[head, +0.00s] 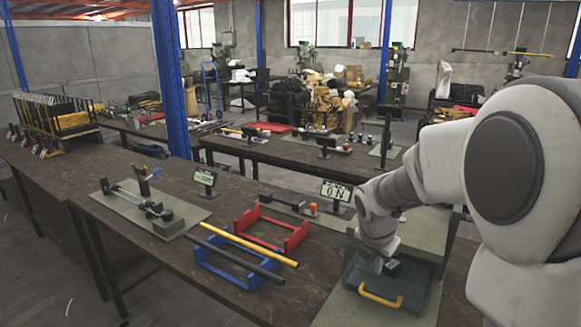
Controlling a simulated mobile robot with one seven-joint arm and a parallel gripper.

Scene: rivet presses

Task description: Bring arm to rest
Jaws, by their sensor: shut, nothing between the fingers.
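My arm comes in from the right, its white links (520,165) filling much of that side. It bends down so that my gripper (388,268) is low over a dark green press unit (423,296) with a yellow handle (381,299). My gripper is small and dark here and looks shut and empty. I cannot tell whether it touches the unit. The arm hides part of the unit's back. A small display (336,190) behind it reads "ON".
On the bench to the left, a black bar and a yellow bar (249,244) lie across a blue rack (226,272) and near a red rack (268,231). A green plate (185,223) holds a clamp fixture. A blue post (170,80) stands behind the bench. Another workbench (290,153) is behind.

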